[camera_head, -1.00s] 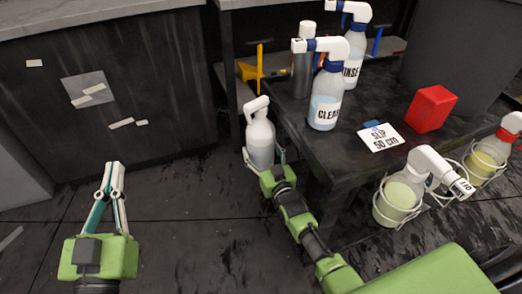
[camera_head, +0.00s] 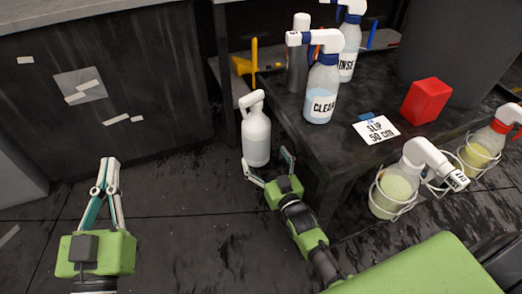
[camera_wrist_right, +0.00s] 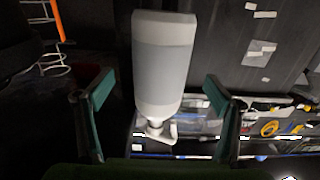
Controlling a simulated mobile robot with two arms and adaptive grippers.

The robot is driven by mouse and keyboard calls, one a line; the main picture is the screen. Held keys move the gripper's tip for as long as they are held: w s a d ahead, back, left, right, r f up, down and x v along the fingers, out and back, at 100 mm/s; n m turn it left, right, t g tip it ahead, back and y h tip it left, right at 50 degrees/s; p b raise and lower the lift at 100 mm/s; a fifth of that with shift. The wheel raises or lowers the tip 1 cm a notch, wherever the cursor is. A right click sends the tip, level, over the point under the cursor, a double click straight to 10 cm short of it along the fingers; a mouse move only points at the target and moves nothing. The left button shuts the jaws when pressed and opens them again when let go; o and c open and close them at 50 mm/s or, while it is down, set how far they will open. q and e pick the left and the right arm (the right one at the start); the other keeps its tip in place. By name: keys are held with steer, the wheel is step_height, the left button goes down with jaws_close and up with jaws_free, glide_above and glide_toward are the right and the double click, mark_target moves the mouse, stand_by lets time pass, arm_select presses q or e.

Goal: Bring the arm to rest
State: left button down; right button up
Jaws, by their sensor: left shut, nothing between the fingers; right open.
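My right gripper (camera_head: 267,160) is open and empty in front of a plain white spray bottle (camera_head: 256,138) beside the low table's left end. The bottle is upright, and its support is not clear. A gap shows between the gripper's palm and the bottle. In the right wrist view the bottle (camera_wrist_right: 163,65) appears upside down between the two spread fingers (camera_wrist_right: 158,90), touching neither. My left gripper (camera_head: 108,162) is shut and empty, pointing up the picture over the floor at the left.
The dark table (camera_head: 300,140) carries a CLEAN bottle (camera_head: 323,90), a RINSE bottle (camera_head: 346,62), a red block (camera_head: 427,101) and a SLIP 50 CM card (camera_head: 376,129). Spray bottles (camera_head: 397,190) sit in wire holders at its near side. Floor between the grippers is clear.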

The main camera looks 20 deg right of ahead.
steer(key=shift+s, duration=0.3)
